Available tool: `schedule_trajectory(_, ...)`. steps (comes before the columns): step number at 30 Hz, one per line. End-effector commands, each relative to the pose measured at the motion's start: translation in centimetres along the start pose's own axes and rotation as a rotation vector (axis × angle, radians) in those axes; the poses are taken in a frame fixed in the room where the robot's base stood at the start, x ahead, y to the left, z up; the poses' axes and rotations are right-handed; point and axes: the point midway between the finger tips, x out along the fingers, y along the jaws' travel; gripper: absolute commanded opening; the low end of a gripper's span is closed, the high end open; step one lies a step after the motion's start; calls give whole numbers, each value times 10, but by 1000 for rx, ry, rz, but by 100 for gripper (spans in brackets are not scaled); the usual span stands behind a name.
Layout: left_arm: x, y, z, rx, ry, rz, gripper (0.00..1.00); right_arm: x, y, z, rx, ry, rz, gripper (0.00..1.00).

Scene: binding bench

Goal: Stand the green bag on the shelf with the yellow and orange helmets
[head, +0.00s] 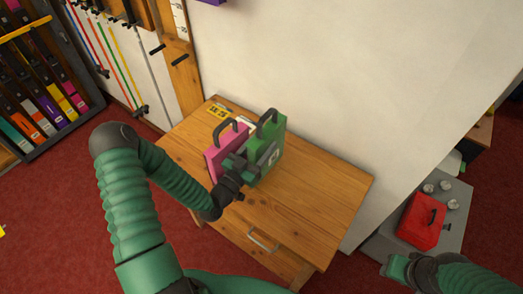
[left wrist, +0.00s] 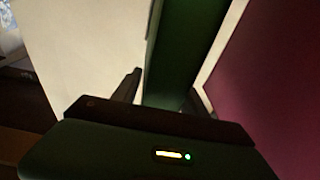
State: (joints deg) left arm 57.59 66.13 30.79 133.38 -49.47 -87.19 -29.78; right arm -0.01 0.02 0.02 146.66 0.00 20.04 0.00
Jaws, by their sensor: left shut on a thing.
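The green bag (head: 268,145) stands upright on the wooden table, its dark handle on top. My left gripper (head: 251,165) is at the bag's front and shut on it. In the left wrist view the green bag (left wrist: 182,55) runs up between the fingers. My right gripper (head: 397,268) is at the lower right, away from the table; its jaws are too unclear to read. No yellow or orange helmets and no shelf holding them can be made out.
A pink bag (head: 222,143) stands close left of the green bag. The wooden table (head: 315,190) is clear on its right. A red box (head: 421,221) sits on a grey surface at right. A rack (head: 50,85) with coloured items stands at far left.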

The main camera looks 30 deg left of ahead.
Motion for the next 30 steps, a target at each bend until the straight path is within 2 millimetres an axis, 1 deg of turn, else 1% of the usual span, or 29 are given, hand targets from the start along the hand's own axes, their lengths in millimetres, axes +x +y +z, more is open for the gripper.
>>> schedule_trajectory(3, -3, 2, 22, -4, 0, -1, 0, -3, 0, 0, 0, 0, 0, 36)
schedule_trajectory(6, -3, 1, 33, -1, 2, 0, 0, -4, 0, -1, 1, 0, 0, 36)
schedule_trajectory(12, -4, -1, 35, 0, 3, 1, 0, -3, 0, 0, 1, 0, 0, 36)
schedule_trajectory(13, -4, -1, 36, -1, 0, 1, 55, -3, 0, 0, 1, 0, 0, 36)
schedule_trajectory(17, -5, -1, 35, 0, 0, 1, 72, -3, 0, 0, 0, 0, 0, 36)
schedule_trajectory(26, -5, 0, 36, 0, -1, 1, 73, -3, 0, 0, 0, 0, 0, 36)
schedule_trajectory(28, -10, 0, 37, 0, -1, 1, 73, -1, 0, 0, 0, 0, 0, 36)
schedule_trajectory(30, -20, -1, 38, 1, -3, 0, 73, 3, 0, 1, 0, 0, 0, 36)
